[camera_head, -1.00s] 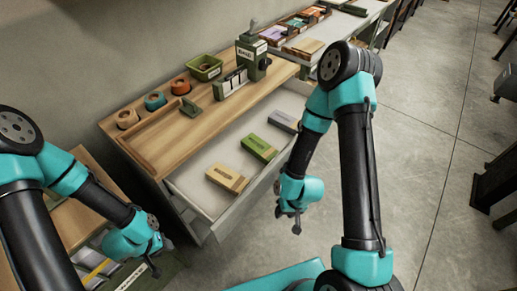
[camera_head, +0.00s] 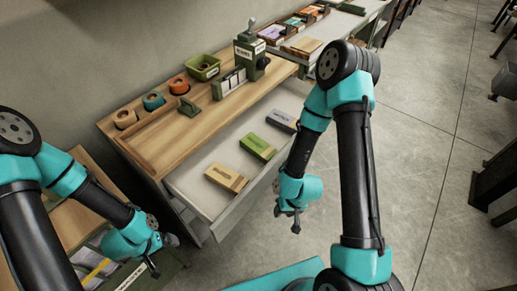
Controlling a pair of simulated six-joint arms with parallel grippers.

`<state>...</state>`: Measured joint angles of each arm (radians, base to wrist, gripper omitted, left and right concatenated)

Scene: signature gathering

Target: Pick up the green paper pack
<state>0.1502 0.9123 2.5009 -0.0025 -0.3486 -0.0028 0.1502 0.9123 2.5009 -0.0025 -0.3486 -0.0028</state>
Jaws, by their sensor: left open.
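The green paper pack (camera_head: 258,146) lies flat in the open white drawer (camera_head: 209,198), between a tan pack (camera_head: 226,177) and a grey pack (camera_head: 283,120). My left gripper (camera_head: 152,268) hangs at lower left, well away from the green pack and outside the drawer; its jaws are open and hold nothing that I can see. My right gripper (camera_head: 294,223) hangs to the right of the drawer's front edge, apart from the packs. Its fingers are small and seen from the side, so I cannot make out its opening.
The wooden desk top (camera_head: 200,125) above the drawer holds tape rolls (camera_head: 153,101), a green bin (camera_head: 204,68) and a dark green stamping device (camera_head: 250,55). A lower cabinet with files (camera_head: 110,268) stands at lower left. The grey floor (camera_head: 420,130) at right is open.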

